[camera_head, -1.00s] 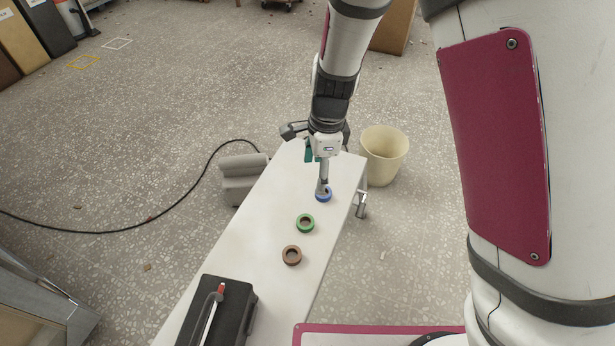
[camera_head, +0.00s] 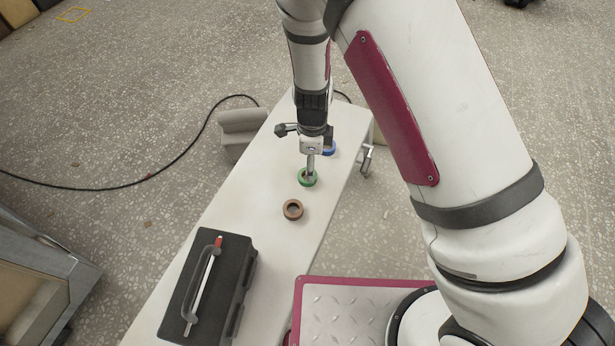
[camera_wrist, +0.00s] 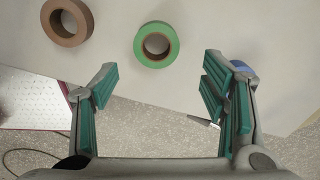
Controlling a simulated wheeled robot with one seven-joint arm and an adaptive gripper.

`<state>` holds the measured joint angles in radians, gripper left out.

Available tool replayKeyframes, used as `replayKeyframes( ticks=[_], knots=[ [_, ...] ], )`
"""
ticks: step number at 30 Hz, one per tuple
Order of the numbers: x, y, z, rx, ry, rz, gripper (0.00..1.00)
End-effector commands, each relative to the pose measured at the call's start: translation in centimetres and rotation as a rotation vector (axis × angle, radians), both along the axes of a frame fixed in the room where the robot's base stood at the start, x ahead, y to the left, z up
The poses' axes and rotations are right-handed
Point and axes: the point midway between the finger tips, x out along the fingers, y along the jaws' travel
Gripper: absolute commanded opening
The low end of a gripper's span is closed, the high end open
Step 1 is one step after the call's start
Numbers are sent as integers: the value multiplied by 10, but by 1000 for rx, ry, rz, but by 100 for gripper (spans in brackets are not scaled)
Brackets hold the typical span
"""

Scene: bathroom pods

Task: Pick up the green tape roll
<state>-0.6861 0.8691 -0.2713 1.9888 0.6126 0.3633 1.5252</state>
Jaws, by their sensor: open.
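The green tape roll (camera_head: 308,178) lies flat on the white table. In the wrist view the green tape roll (camera_wrist: 157,44) shows ahead of my fingers, between their lines, with a brown core. My gripper (camera_head: 309,165) hangs over the table at the green roll, and in the head view part of it overlaps the roll. In the wrist view my gripper (camera_wrist: 155,88) is open with nothing between its teal finger pads. The roll appears apart from both fingers there. The height of the fingers above the table cannot be told.
A brown tape roll (camera_head: 293,209) lies nearer on the white table (camera_head: 245,190). A blue tape roll (camera_head: 329,148) lies beyond the green one, partly hidden by my gripper. A black toolbox (camera_head: 212,290) stands at the near end. A clamp (camera_head: 367,158) sits at the right edge.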

Motion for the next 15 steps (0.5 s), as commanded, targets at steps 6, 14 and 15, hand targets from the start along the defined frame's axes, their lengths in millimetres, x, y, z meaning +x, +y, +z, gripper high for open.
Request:
replayKeyframes(
  ticks=[6,14,15],
  knots=[
    [-2,3,-19,0,2,1,67],
    [-4,6,-52,0,1,1,67],
    [-4,6,-53,0,1,1,67]
  ],
)
